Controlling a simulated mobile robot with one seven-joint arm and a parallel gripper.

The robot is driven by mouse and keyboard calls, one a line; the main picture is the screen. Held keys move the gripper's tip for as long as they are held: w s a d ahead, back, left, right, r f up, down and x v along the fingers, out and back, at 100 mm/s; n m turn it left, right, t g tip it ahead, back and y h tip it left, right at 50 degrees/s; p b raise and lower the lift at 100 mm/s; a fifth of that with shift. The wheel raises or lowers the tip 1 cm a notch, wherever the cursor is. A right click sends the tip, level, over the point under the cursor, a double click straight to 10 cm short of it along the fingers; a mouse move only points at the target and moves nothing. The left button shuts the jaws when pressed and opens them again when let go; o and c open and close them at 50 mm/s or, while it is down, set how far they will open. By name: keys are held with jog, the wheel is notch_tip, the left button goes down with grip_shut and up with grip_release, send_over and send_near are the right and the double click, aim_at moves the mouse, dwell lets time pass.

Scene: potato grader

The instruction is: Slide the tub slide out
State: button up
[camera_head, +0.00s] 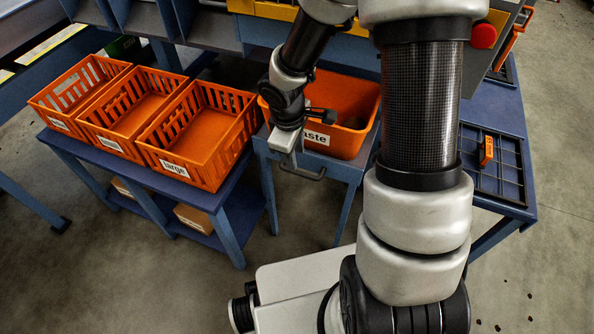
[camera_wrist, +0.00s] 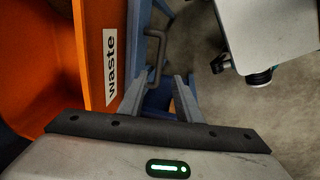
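The orange waste tub (camera_head: 352,98) sits on a blue stand, with my arm covering part of it. Its white label reads "waste" in the wrist view (camera_wrist: 110,58). A grey bar handle (camera_head: 303,172) sticks out from the front edge of the tub slide (camera_head: 335,165); the handle also shows in the wrist view (camera_wrist: 157,58). My gripper (camera_wrist: 160,84) is open, its two fingers apart and empty. The fingertips point towards the handle, close to it and apparently short of its bar. In the head view my gripper (camera_head: 285,142) hangs over the slide's front edge.
Several orange crates (camera_head: 200,135) stand on a blue bench left of the tub, one labelled "large". A blue table with a black grid (camera_head: 500,175) and an orange block (camera_head: 486,151) is at right. The floor before the slide is partly open; my base is near.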

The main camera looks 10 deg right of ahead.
aim_at(298, 172)
jog(key=f+b, duration=0.1)
jog(key=f, duration=0.1)
jog(key=w+f+b, duration=0.1)
jog(key=f, duration=0.2)
jog(key=d+f+b, duration=0.1)
jog(key=f, duration=0.2)
jog(key=shift+w+f, duration=0.2)
grip_shut()
